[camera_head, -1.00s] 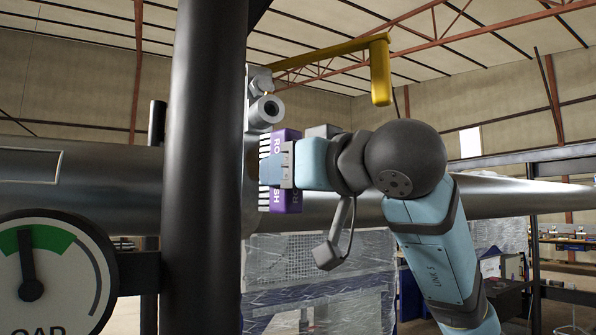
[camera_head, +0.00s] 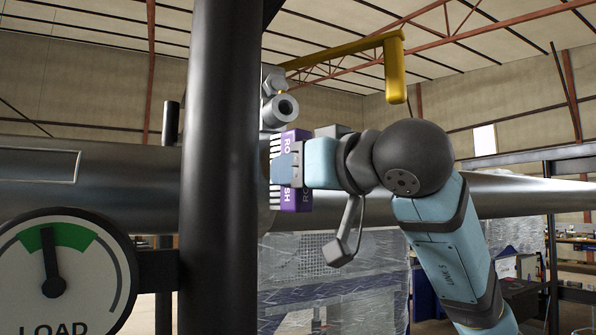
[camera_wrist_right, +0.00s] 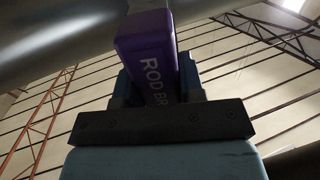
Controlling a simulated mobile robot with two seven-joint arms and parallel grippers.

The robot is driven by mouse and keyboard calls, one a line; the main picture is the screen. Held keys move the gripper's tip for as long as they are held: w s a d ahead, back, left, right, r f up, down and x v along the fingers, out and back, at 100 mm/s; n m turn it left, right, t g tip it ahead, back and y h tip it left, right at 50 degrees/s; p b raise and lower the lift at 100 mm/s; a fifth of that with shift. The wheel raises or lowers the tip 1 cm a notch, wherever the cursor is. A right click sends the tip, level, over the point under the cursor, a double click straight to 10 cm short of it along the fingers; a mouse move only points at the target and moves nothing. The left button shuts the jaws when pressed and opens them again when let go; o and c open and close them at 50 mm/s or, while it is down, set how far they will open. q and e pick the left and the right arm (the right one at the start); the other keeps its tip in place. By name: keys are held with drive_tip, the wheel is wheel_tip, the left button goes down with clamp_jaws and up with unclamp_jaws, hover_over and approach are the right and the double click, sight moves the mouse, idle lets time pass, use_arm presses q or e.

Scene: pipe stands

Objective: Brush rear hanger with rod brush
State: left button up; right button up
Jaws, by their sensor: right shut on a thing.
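The rod brush (camera_head: 296,198) is a purple block with white lettering and pale bristles along its left side. My right gripper (camera_head: 287,163) is shut on it, and the bristles point left toward the pipe. In the right wrist view the purple brush body (camera_wrist_right: 147,50) stands between the fingers. A grey metal fitting with a bolt and a round hollow end (camera_head: 280,108) sits just above the brush; I cannot tell whether it is part of the rear hanger. The black post hides what lies left of the bristles, so contact is unclear. My left gripper is out of view.
A thick black post (camera_head: 222,230) stands left of the brush. A large grey pipe (camera_head: 110,205) runs behind it. A round load gauge (camera_head: 62,270) is at lower left. A yellow arm (camera_head: 394,70) hangs above my right arm. Wrapped crates (camera_head: 330,290) stand behind.

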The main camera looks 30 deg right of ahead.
drive_tip(key=shift+w, duration=0.35)
drive_tip(key=shift+d, duration=0.15)
drive_tip(key=shift+s+d, duration=0.1)
drive_tip(key=shift+d, duration=0.4)
drive_tip(key=shift+a, duration=1.2)
drive_tip(key=shift+w, duration=0.2)
